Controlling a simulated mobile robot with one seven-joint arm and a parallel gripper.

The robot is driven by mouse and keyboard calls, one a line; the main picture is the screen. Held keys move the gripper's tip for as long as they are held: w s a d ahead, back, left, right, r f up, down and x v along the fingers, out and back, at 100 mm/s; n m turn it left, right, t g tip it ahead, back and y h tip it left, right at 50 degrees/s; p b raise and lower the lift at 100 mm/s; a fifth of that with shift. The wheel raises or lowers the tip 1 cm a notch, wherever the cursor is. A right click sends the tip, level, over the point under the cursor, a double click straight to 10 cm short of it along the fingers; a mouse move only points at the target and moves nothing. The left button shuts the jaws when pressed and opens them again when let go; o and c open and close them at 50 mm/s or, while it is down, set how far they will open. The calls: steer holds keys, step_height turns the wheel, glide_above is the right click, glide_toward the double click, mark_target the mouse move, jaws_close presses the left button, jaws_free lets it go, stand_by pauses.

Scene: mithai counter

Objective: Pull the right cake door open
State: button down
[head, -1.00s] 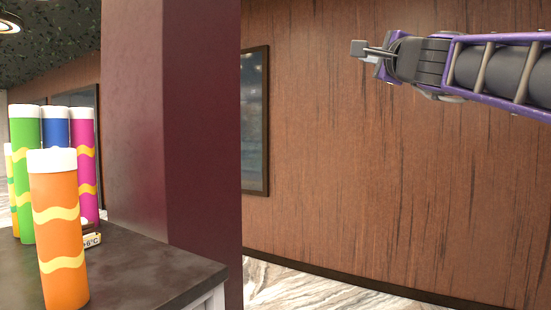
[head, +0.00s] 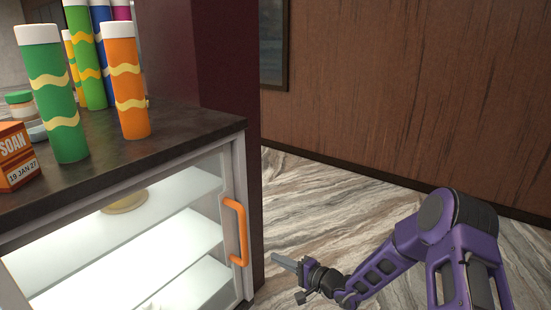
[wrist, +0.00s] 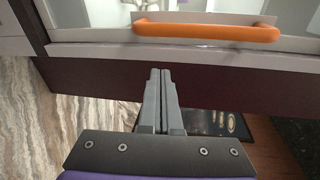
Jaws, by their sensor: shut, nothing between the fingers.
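The right cake door (head: 150,240) is a glass door with a pale frame on the lit cabinet, and it looks shut. Its orange bar handle (head: 236,232) stands upright near the door's right edge. In the wrist view the handle (wrist: 207,32) runs across the top, beyond the fingertips. My gripper (head: 278,260) is shut and empty, to the right of the handle and a little lower in the head view. In the wrist view its two fingers (wrist: 160,75) are pressed together and point toward the handle, apart from it in the picture.
The dark counter top (head: 185,135) holds several tall tubes, including a green one (head: 55,95) and an orange one (head: 126,85), and an orange SOAN box (head: 12,155). A maroon pillar (head: 222,60) stands behind. Marble floor (head: 330,200) is clear right of the cabinet.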

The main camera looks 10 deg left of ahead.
step_height(320, 180, up, 7)
steer(key=d+t, duration=0.1)
steer(key=shift+t+y, duration=0.3)
steer(key=shift+y, duration=0.3)
steer(key=x, duration=1)
steer(key=shift+w+d+f+b, duration=0.1)
steer(key=shift+w+b, duration=0.25)
steer(key=shift+b, duration=0.05)
steer(key=s, duration=0.4)
steer(key=shift+a, duration=0.2)
steer(key=shift+s, duration=0.15)
